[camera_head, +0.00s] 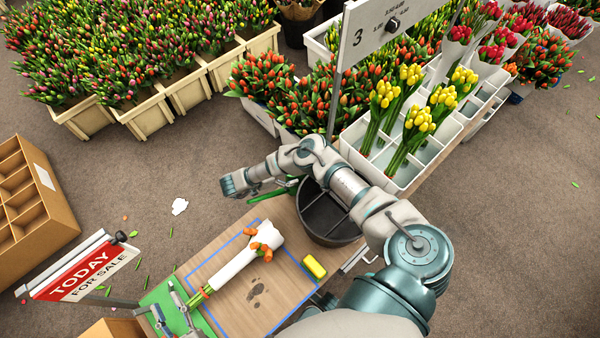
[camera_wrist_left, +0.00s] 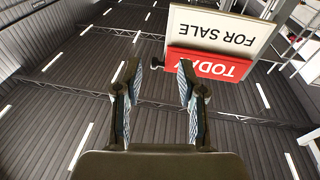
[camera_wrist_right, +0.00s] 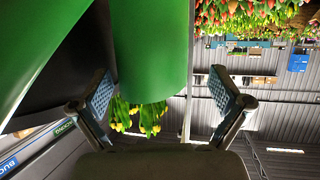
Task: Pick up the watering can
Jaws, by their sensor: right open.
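The green watering can shows in the right wrist view as a large smooth green body (camera_wrist_right: 150,45), close in front of my right gripper (camera_wrist_right: 160,85). That gripper is open, and contact with the can cannot be told. In the head view only narrow green parts of what looks like the can (camera_head: 268,197) show under my right arm, beside the black bucket; the arm hides the rest. My left gripper (camera_head: 173,305) is over the green mat at the table's left end. In the left wrist view it (camera_wrist_left: 157,70) is open and empty.
A black bucket (camera_head: 328,222) stands at the table's far side. On the wooden table (camera_head: 235,305) lie a wrapped tulip bunch (camera_head: 235,262) and a yellow block (camera_head: 314,266). A sale sign (camera_head: 85,270) stands near my left gripper. Flower crates (camera_head: 145,116) line the back.

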